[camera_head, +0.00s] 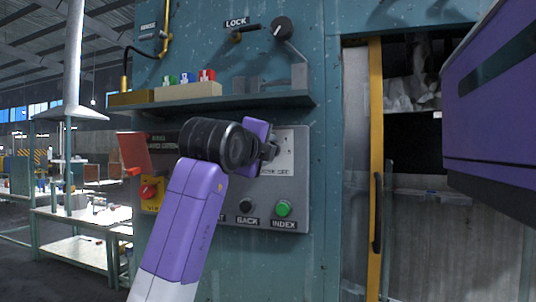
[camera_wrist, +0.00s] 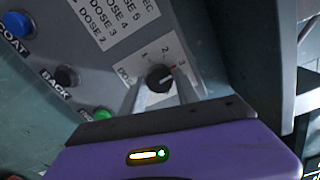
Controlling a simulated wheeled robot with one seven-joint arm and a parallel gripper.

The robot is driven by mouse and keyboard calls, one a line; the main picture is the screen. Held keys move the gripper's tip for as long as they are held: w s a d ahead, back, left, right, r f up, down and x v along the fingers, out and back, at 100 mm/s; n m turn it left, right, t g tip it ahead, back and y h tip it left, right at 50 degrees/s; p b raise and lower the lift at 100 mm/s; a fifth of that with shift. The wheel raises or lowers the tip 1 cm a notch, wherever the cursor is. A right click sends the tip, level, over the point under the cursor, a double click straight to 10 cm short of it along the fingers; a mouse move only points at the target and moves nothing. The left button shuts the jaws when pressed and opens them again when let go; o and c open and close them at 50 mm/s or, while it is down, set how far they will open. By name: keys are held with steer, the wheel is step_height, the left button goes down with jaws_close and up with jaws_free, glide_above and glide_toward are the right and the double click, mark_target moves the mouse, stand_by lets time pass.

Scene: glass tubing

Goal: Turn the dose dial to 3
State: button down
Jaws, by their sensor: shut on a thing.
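The dose dial (camera_wrist: 156,80) is a small black round knob on the grey panel, with 1, 2 and 3 printed around it in the wrist view. A red mark at its upper right edge lies close to the 3; I cannot tell if it lines up exactly. My gripper (camera_wrist: 161,85) has its two grey fingers on either side of the dial, shut on it. In the head view my gripper (camera_head: 272,149) reaches the panel (camera_head: 299,190) from the left and hides the dial.
Below the dial are a green INDEX button (camera_head: 283,208) and a black BACK button (camera_head: 246,205). A blue button (camera_wrist: 17,25) shows in the wrist view. A shelf (camera_head: 240,101) with coloured items juts out above the panel. A yellow-edged door (camera_head: 375,160) stands right.

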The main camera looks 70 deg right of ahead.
steer(key=shift+f+m, duration=0.15)
steer(key=shift+m, duration=0.15)
stand_by(0.4)
steer(key=c, duration=0.9)
jaws_free()
steer(key=a, duration=0.7)
steer(key=shift+s+a+b, duration=0.35)
steer(key=shift+a, duration=0.05)
steer(key=shift+r, duration=0.2)
